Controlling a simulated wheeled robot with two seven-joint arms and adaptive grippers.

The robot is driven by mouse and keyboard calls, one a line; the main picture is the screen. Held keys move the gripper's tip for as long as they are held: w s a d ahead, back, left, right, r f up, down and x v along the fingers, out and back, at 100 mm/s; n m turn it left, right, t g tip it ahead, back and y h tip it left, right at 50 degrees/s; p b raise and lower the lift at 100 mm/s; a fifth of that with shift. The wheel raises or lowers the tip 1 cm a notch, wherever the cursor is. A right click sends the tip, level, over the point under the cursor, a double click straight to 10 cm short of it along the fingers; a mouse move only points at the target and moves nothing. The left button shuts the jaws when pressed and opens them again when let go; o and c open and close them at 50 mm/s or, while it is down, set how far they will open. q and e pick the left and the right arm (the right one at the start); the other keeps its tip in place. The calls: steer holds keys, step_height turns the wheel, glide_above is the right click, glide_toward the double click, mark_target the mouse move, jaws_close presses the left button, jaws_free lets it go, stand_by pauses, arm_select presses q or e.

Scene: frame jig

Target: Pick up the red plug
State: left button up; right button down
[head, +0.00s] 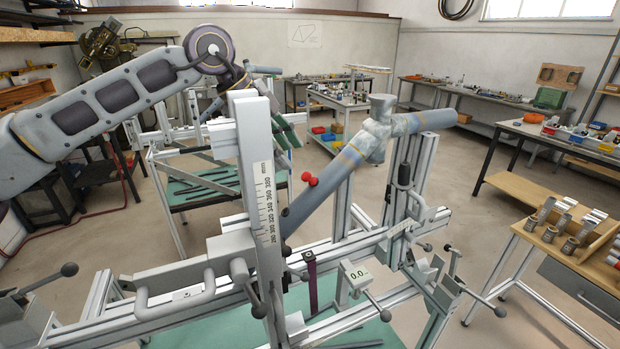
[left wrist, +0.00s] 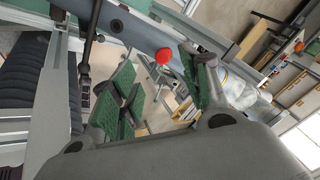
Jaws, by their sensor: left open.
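The red plug (head: 309,179) sits at the upper side of the slanted blue-grey frame tube (head: 325,192) in the head view. In the left wrist view the red plug (left wrist: 163,57) shows by the edge of the tube, in the gap between my fingers and beyond them. My left gripper (head: 287,131) is open, with green finger pads, and is partly hidden behind the upright scaled post in the head view. In the left wrist view my left gripper (left wrist: 158,75) has its fingers wide apart with nothing between the pads. My right gripper is not in view.
The upright post with a ruler scale (head: 264,200) stands close to my left gripper. The metal jig (head: 200,295) with clamps and handles fills the front. A wooden bench with tube parts (head: 570,240) is at the right. Open floor lies between the jig and the benches.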

mark_target(305, 175)
arm_select(q)
steer(key=shift+x, duration=1.45)
steer(key=shift+d+f, duration=0.1)
steer(key=shift+d+p+x, duration=0.25)
steer(key=shift+p+x, duration=0.6)
steer(key=shift+x, duration=1.5)
steer(key=shift+w, duration=0.15)
steer(key=c, duration=0.9)
